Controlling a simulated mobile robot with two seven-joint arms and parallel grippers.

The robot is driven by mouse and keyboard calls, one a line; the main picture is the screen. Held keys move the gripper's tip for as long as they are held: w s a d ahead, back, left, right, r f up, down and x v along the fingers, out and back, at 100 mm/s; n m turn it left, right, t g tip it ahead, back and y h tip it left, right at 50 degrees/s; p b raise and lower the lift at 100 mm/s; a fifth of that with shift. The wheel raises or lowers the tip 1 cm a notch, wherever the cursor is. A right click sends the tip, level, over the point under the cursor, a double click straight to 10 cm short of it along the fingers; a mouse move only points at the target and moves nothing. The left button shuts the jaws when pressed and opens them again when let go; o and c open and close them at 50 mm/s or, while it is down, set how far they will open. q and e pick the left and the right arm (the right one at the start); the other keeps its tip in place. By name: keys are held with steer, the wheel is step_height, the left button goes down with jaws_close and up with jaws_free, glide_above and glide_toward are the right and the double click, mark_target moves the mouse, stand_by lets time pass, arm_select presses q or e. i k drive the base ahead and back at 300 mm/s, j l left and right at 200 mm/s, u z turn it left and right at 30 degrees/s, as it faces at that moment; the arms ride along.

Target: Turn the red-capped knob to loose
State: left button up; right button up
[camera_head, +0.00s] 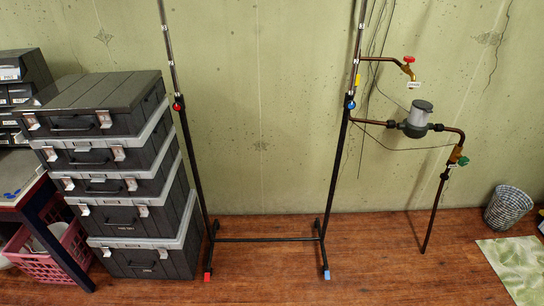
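A black metal stand with two tall posts stands against the wall. A red-capped knob (178,105) sits on its left post (193,158), where the upper silver tube meets the black lower tube. A blue-capped knob (351,104) sits at about the same height on the right post (335,165). The red-capped knob is small in view, and I cannot tell how tight it is. Neither of my grippers shows in the head view.
Stacked dark cases (120,210) stand close left of the stand. Copper piping with a tap (408,68), a grey-lidded meter (417,115) and a green-handled valve (460,160) is at the right. A wicker basket (508,208) stands at far right. The wooden floor (265,280) in front is clear.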

mark_target(177, 107)
steer(key=i+j, duration=0.15)
steer(key=j, duration=0.25)
steer(key=i+j+u, duration=0.15)
steer(key=j, duration=0.25)
steer(key=i+j, duration=0.15)
steer(key=j, duration=0.25)
steer(key=u, duration=0.05)
